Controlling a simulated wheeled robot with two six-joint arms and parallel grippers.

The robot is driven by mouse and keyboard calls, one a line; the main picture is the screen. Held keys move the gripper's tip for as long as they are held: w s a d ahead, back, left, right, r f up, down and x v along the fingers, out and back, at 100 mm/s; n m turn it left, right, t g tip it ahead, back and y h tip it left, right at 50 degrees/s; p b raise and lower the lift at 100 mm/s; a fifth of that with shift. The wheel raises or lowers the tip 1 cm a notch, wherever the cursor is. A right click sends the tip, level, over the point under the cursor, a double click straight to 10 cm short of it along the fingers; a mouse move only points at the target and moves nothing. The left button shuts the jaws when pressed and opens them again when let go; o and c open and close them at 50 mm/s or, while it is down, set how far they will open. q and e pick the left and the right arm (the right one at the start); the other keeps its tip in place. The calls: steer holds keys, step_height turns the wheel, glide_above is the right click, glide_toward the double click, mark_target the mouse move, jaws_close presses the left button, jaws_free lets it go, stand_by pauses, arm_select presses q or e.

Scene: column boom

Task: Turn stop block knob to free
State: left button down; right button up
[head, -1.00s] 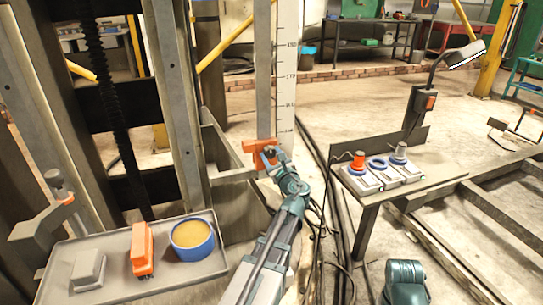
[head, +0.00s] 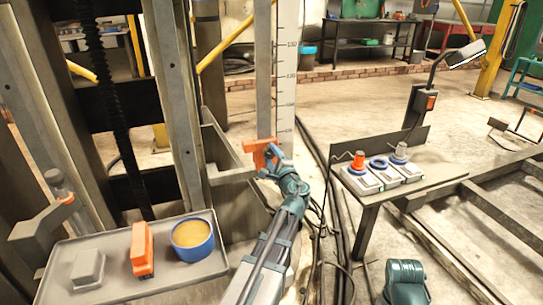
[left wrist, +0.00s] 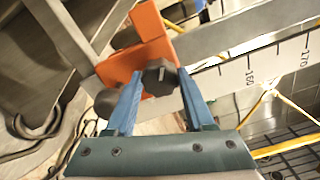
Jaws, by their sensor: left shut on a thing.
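The orange stop block (head: 258,147) sits on the upright metal rail beside the white measuring scale. In the left wrist view the orange block (left wrist: 150,22) carries a dark, faceted knob (left wrist: 159,77) with a pale mark on its face. My left gripper (left wrist: 160,80) has its blue fingers on both sides of this knob and is shut on it. In the head view my left gripper (head: 271,158) is at the block, and it largely hides the knob.
A tray (head: 200,272) at lower left holds a grey block, an orange piece and a blue-rimmed bowl (head: 193,237). A side table (head: 425,180) at right carries several switch-like boxes. Cables hang beside my left arm. A ruled scale (head: 286,90) stands behind the gripper.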

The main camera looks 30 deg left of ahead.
arm_select(q)
steer(key=n, duration=0.5)
steer(key=shift+n, duration=0.3)
steer(key=shift+s+n, duration=0.1)
steer(key=shift+n, duration=0.2)
steer(key=shift+c, duration=1.3)
jaws_free()
